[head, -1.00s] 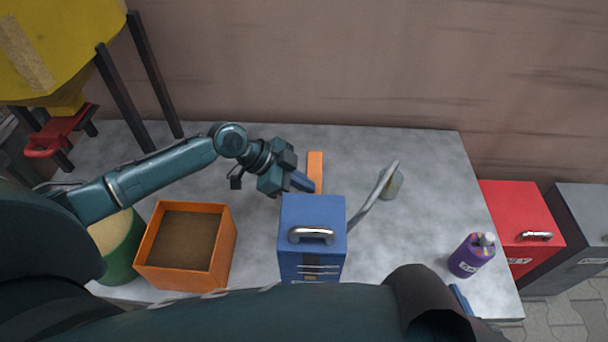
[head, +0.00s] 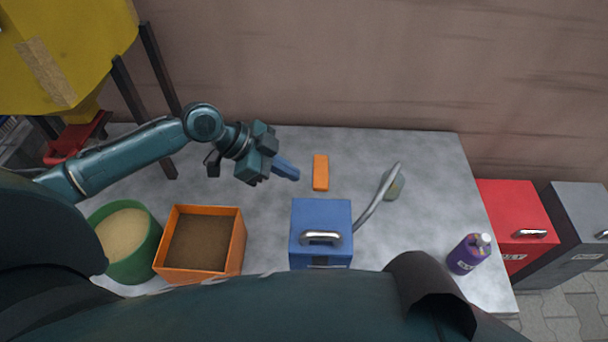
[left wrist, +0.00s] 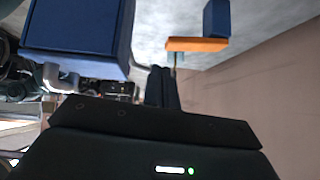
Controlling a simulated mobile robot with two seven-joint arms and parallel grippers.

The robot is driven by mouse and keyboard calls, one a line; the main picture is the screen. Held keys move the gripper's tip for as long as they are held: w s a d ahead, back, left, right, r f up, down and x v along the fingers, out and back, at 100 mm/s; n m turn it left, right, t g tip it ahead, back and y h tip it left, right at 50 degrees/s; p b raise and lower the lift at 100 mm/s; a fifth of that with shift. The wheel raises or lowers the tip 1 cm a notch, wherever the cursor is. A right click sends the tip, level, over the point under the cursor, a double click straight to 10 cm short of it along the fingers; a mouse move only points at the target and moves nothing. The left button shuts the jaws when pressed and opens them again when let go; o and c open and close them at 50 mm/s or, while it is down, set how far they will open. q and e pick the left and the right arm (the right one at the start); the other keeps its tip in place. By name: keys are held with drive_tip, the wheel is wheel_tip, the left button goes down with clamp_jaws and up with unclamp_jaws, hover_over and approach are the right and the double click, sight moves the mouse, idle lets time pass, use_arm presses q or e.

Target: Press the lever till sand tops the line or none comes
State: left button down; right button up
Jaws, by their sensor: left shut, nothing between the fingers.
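A yellow hopper (head: 62,52) on dark legs stands at the upper left. A red part (head: 80,138) sits below its outlet; I cannot tell whether it is the lever. A green bucket (head: 151,247) holds pale sand (head: 124,233), partly hidden by my body. No fill line can be made out, and no falling sand shows. My left gripper (head: 292,174) is shut and empty above the table, right of the hopper. Its closed fingers also show in the left wrist view (left wrist: 162,88). My right gripper is out of view.
An orange box (head: 242,245) of brown material stands beside the bucket. A blue cabinet (head: 321,215), an orange bar (head: 321,173), a grey curved-handled item (head: 378,195) and a purple bottle (head: 466,255) stand on the grey table (head: 435,165). Red (head: 512,214) and grey cabinets (head: 580,225) flank its right.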

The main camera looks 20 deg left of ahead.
use_arm(q)
drive_tip(key=shift+v, duration=1.6)
drive_tip(key=shift+s, duration=0.2)
